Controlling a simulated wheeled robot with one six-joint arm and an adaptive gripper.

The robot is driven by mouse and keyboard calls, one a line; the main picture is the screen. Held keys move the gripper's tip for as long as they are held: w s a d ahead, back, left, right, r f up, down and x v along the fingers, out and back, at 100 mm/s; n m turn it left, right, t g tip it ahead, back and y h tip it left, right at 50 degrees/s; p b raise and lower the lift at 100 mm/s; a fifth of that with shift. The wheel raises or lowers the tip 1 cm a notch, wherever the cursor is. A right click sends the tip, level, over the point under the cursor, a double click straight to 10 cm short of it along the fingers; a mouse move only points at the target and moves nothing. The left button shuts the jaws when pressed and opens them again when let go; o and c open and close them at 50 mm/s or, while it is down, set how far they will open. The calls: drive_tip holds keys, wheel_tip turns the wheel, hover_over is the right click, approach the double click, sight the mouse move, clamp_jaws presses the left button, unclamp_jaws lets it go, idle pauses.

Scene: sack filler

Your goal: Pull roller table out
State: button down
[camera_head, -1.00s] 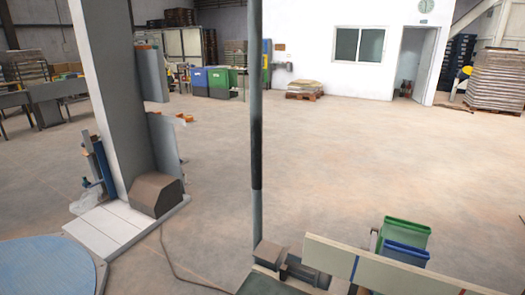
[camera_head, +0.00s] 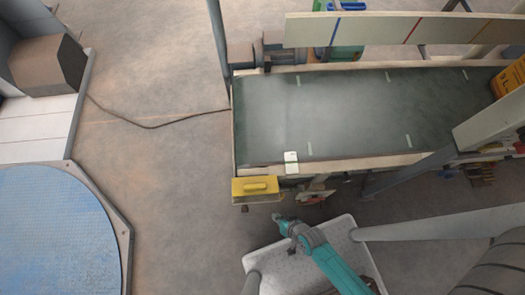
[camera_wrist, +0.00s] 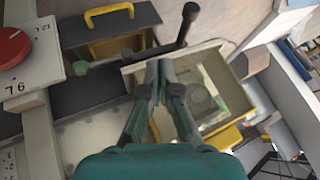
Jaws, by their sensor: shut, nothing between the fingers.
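I cannot make out any rollers, so I cannot tell which thing is the roller table. A long table with a dark green belt-like top (camera_head: 350,112) runs across the upper right of the head view. My gripper (camera_head: 282,222) is on the teal arm just in front of its near left corner. In the wrist view my gripper (camera_wrist: 161,68) is shut and empty, over a pale open-topped box (camera_wrist: 213,75) with yellow below it. A black bar handle with a knob (camera_wrist: 188,14) stands beyond the fingertips. I cannot tell whether the fingers touch the box.
A yellow box (camera_head: 257,188) is at the table's near left corner. A blue round platform (camera_head: 55,232) is at lower left. A thin post (camera_head: 217,40) stands by the table's left end, and a cable (camera_head: 150,124) crosses the floor. A red knob (camera_wrist: 11,47) shows in the wrist view.

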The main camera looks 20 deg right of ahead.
drive_tip(key=w+a+f, duration=0.7)
drive_tip(key=a+f, duration=0.1)
drive_tip(key=f, duration=0.3)
drive_tip(key=shift+g, duration=0.4)
drive_tip(key=shift+f, duration=0.1)
drive_tip(key=shift+a, duration=0.15)
idle(0.4)
